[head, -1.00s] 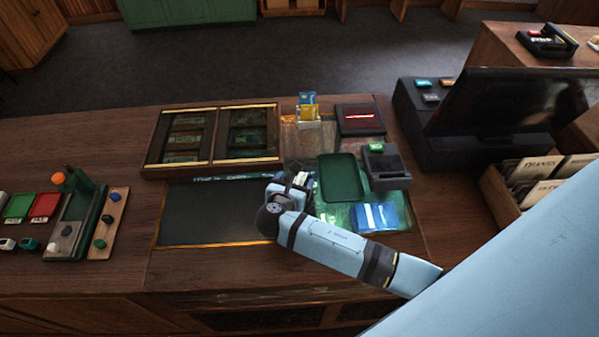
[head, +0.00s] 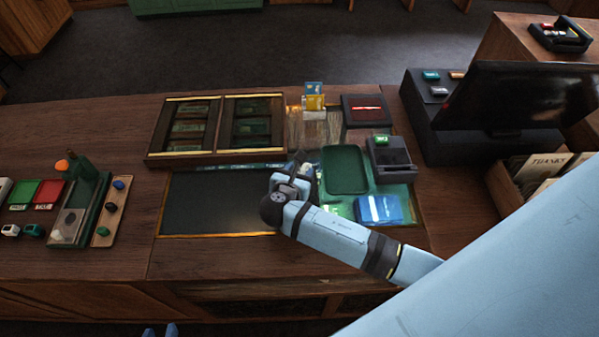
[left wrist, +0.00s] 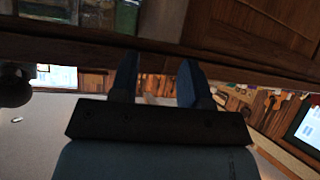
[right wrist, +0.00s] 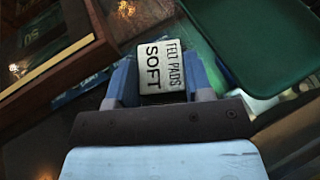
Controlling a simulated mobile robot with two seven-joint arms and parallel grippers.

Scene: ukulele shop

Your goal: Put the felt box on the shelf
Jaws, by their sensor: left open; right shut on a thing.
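The felt box (right wrist: 161,66), a small white and black box lettered "FELT PADS SOFT", is between the fingers of my right gripper (right wrist: 160,84) in the right wrist view. My right gripper (head: 299,170) is shut on it over the counter, left of the green tray; the box is hardly visible in the head view. I cannot tell whether it is clear of the counter. My left gripper (head: 160,331) shows only its blue fingertips at the bottom edge. In the left wrist view the left gripper (left wrist: 157,85) is open and empty. I cannot pick out the shelf with certainty.
The green tray (head: 345,168) lies right of my right gripper, with a blue pack (head: 379,210) in front. A dark mat (head: 220,204) and a framed two-panel case (head: 218,126) are left. A monitor (head: 510,97) stands right.

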